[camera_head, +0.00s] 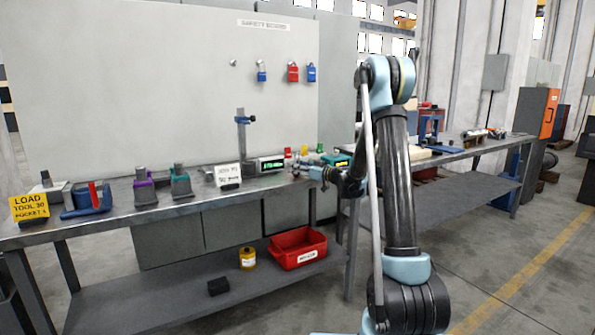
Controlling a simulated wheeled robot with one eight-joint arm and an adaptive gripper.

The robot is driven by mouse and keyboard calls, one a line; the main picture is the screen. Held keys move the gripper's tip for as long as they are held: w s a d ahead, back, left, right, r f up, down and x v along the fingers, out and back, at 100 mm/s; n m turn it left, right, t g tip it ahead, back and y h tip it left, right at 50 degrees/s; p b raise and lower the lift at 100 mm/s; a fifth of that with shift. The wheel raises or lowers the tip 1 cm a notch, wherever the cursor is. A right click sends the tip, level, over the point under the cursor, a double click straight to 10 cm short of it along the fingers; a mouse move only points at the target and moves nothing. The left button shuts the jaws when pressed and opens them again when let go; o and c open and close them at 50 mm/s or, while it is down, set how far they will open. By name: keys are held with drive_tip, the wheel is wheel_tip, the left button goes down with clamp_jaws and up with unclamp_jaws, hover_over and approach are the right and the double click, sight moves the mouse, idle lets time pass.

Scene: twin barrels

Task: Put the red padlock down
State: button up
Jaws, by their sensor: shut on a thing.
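My gripper (314,173) is low over the right end of the left workbench (225,192), small in the view and partly merged with the items behind it. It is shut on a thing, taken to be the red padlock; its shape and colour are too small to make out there. Another red padlock (293,73) hangs on the pale safety board (150,75), between two blue padlocks, one at left (261,74) and one at right (311,74). A bare peg (233,62) is at the left of this row.
On the bench stand a yellow sign (30,207), a blue fixture (87,201), several tool holders, a white sign (228,174) and a green-lit display (271,164). A red bin (297,249) is on the lower shelf. Small coloured items crowd the bench near my gripper.

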drive_tip(key=o, duration=1)
drive_tip(key=v, duration=1.2)
drive_tip(key=s+d+f+m+g+h, duration=0.1)
drive_tip(key=s+m+g+h, duration=0.15)
drive_tip(key=s, duration=0.95)
drive_tip(key=s+d+f+m+g+h, duration=0.1)
drive_tip(key=s+f+m+g+h, duration=0.2)
drive_tip(key=s, duration=0.9)
drive_tip(key=s+d+f+m+g+h, duration=0.1)
drive_tip(key=s+d+f+m+h, duration=0.1)
drive_tip(key=s+d+f+h, duration=0.2)
drive_tip(key=s+d+f+m+g+h, duration=0.1)
drive_tip(key=s+d+f+m+h, duration=0.2)
drive_tip(key=s+d, duration=0.8)
drive_tip(key=s+f+h, duration=0.2)
drive_tip(key=s, duration=0.6)
drive_tip(key=shift+m, duration=0.35)
drive_tip(key=shift+d+f+h, duration=0.1)
drive_tip(key=shift+h, duration=0.15)
